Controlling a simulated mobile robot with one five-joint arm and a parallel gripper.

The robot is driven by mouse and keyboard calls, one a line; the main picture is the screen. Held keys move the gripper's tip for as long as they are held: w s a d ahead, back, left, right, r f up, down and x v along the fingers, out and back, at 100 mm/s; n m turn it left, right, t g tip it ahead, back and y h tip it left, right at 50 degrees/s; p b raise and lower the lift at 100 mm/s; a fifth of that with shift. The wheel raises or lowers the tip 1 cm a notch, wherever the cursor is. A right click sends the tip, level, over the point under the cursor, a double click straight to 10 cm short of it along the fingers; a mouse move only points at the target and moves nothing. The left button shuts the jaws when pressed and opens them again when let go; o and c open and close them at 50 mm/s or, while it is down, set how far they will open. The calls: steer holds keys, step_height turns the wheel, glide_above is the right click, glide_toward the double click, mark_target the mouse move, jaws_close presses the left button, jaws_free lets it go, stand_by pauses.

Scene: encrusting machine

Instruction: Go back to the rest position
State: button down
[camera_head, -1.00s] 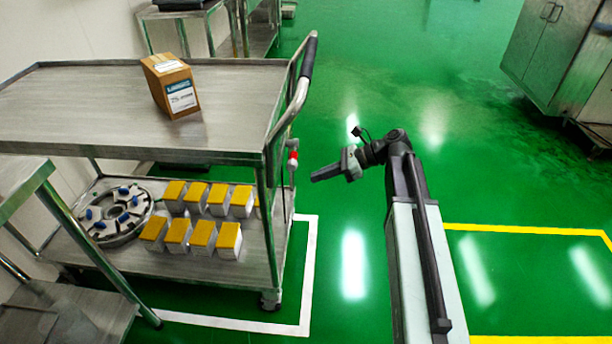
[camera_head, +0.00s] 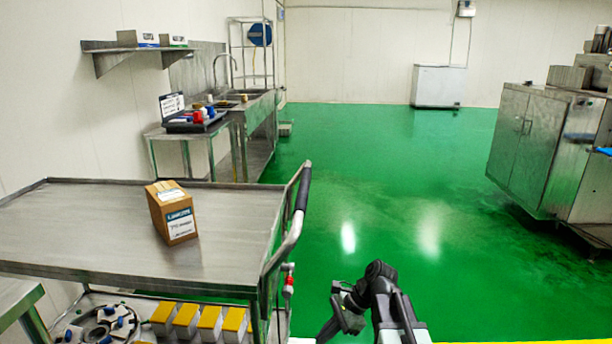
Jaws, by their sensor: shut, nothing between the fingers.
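My gripper (camera_head: 326,334) is at the bottom of the head view, on the end of my dark arm, over the green floor. It is shut and empty. It points down and to the left, to the right of the steel cart (camera_head: 95,208) and apart from it. A small cardboard box (camera_head: 172,212) with a white and teal label stands on the cart's top shelf, well to the left of my gripper.
The cart's handle (camera_head: 296,228) is the nearest obstacle left of my arm. Yellow-topped boxes (camera_head: 185,318) and a round metal part (camera_head: 98,326) sit on its lower shelf. A steel cabinet (camera_head: 530,150) stands at right. The green floor (camera_head: 390,180) between is clear.

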steer(key=s+d+f+n+h, duration=0.2)
steer(key=d+n+h, duration=0.2)
steer(key=d+n, duration=0.25)
steer(key=s+d+f+n+h, duration=0.2)
steer(key=s+d+n+h, duration=0.1)
steer(key=d+n, duration=0.3)
step_height(320, 180, up, 32)
steer(key=n+p, duration=0.2)
steer(key=p, duration=3)
steer(key=shift+w+a+f+t, duration=0.2)
steer(key=shift+w+a+t, duration=0.1)
steer(key=shift+a+t, duration=0.15)
